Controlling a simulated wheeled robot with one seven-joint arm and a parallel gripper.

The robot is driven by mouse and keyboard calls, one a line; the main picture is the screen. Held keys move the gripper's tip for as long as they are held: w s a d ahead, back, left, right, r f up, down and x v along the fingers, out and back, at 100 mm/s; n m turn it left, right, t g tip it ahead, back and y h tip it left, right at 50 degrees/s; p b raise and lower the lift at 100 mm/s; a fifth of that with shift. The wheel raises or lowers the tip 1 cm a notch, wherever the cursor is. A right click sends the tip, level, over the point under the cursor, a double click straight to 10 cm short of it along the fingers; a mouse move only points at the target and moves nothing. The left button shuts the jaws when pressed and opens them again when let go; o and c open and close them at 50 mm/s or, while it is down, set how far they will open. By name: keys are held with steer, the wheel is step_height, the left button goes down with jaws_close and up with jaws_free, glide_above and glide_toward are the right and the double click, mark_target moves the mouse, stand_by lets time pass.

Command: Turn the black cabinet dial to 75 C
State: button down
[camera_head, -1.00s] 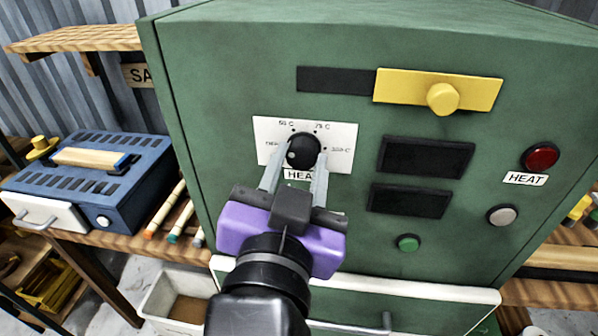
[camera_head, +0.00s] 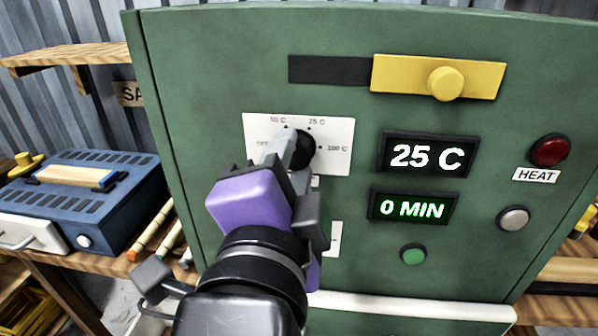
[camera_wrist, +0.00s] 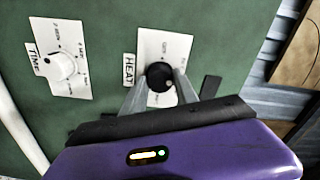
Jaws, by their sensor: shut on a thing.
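The black dial (camera_head: 307,146) sits on a white plate (camera_head: 338,131) on the front of the green cabinet. Its printed marks run from OFF through 50 C and 75 C to 100 C. My gripper (camera_head: 294,150) is shut on the dial, one finger to each side, and is rolled over at a slant. The wrist view also shows the dial (camera_wrist: 159,76) between the fingers, beside the HEAT label (camera_wrist: 129,70). I cannot tell clearly which mark the dial's pointer faces. The upper display (camera_head: 426,156) reads 25 C.
The lower display (camera_head: 413,206) reads 0 MIN. A red button (camera_head: 550,151), a grey button (camera_head: 514,218) and a green button (camera_head: 413,254) are to the right. A yellow slider (camera_head: 480,80) is above. A white TIME dial (camera_wrist: 60,67) shows in the wrist view. A blue box (camera_head: 95,205) stands left.

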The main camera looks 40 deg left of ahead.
steer(key=m+b, duration=0.2)
steer(key=m, duration=0.2)
steer(key=shift+f, duration=0.15)
steer(key=shift+m+b, duration=0.95)
steer(key=shift+m, duration=0.55)
steer(key=c, duration=0.9)
jaws_free()
steer(key=shift+c, duration=0.2)
steer(key=shift+r, duration=0.2)
step_height(320, 180, up, 20)
steer(key=p, duration=0.1)
steer(key=shift+f, duration=0.1)
